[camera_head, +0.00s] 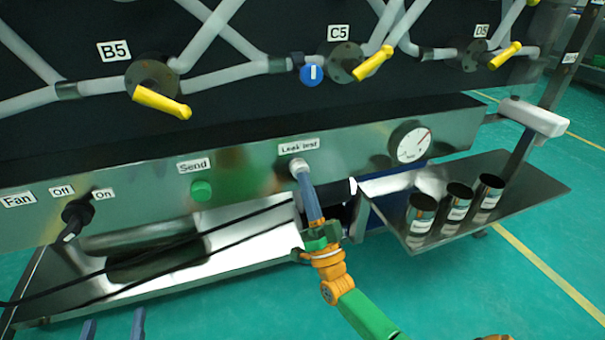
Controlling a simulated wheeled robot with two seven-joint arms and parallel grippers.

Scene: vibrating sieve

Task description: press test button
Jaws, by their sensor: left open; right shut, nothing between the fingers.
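The "Leak test" label (299,146) is on the steel front panel, with a pale round button (297,163) just below it. My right gripper (301,172) is shut and empty, its blue fingers pointing up at this button. The fingertips overlap the button's lower edge; I cannot tell whether they touch it or how far it is pressed. My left gripper (113,326) shows only as two blue fingertips at the bottom left edge, spread apart and empty, away from the panel.
A green button (201,190) labelled "Send" and a black fan knob (76,215) are to the left. A gauge (411,143) is to the right. Three metal cups, one of them here (420,212), stand on a side shelf (535,181). Black cables cross the lower tray.

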